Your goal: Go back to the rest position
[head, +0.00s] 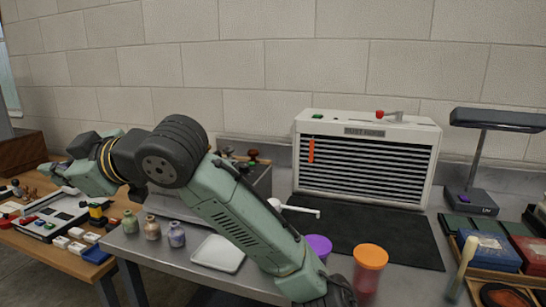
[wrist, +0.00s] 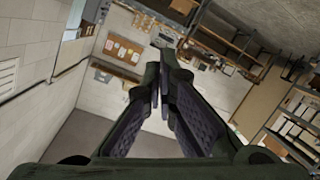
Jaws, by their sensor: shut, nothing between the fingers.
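My gripper (wrist: 163,80) is shut and empty in the wrist view, its two dark fingers close together. It points out into the room, away from the bench. In the head view my green and black arm rises from the lower right over the grey bench, bends at a dark joint, and reaches left above the wooden table. The gripper's fingertips are too small to make out there. Part of the bench is hidden behind the arm.
A vented white dust hood (head: 367,160) stands on the bench (head: 200,285). Three small bottles (head: 152,228), a white tray (head: 218,253), an orange-lidded jar (head: 369,268) and a lamp (head: 484,160) stand around the arm. The wrist view shows shelves (wrist: 225,50) and a pinboard (wrist: 122,50).

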